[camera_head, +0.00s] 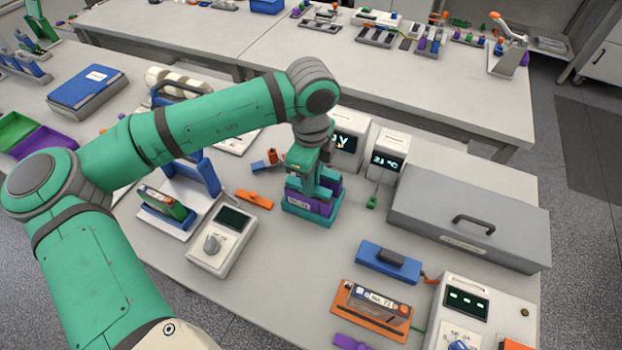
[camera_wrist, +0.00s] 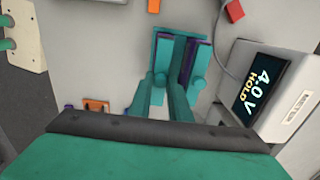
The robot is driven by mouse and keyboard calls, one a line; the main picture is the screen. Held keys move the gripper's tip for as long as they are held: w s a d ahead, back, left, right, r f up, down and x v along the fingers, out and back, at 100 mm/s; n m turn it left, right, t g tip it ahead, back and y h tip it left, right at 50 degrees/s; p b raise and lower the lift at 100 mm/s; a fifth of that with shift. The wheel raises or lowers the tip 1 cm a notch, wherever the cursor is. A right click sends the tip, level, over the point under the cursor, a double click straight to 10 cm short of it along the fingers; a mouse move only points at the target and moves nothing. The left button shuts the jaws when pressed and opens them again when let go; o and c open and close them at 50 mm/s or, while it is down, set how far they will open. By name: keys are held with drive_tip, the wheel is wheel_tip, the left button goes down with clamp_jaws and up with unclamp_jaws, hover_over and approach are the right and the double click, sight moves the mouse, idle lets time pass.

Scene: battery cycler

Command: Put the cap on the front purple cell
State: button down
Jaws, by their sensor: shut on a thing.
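Two purple cells sit side by side in a teal holder (camera_head: 292,208) on the bench; the front purple cell (camera_head: 308,207) carries a white label. My gripper (camera_head: 316,182) is down at the top of the holder, its teal fingers in front of the rear cell. In the wrist view my gripper (camera_wrist: 178,82) stands over the teal holder (camera_wrist: 160,45), with a purple edge (camera_wrist: 204,50) beside it. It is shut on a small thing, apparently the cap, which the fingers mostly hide. I cannot tell whether the cap touches the front cell.
A meter (camera_head: 345,140) and a temperature display (camera_head: 386,160) stand close behind the holder. An orange piece (camera_head: 254,199) and a grey dial box (camera_head: 224,240) lie to the left. A large grey case (camera_head: 470,215) is at the right. Bench in front of the holder is clear.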

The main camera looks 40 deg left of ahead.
drive_tip(key=shift+f, duration=0.4)
idle(0.6)
drive_tip(key=c, duration=1.1)
unclamp_jaws()
drive_tip(key=shift+r, duration=3.5)
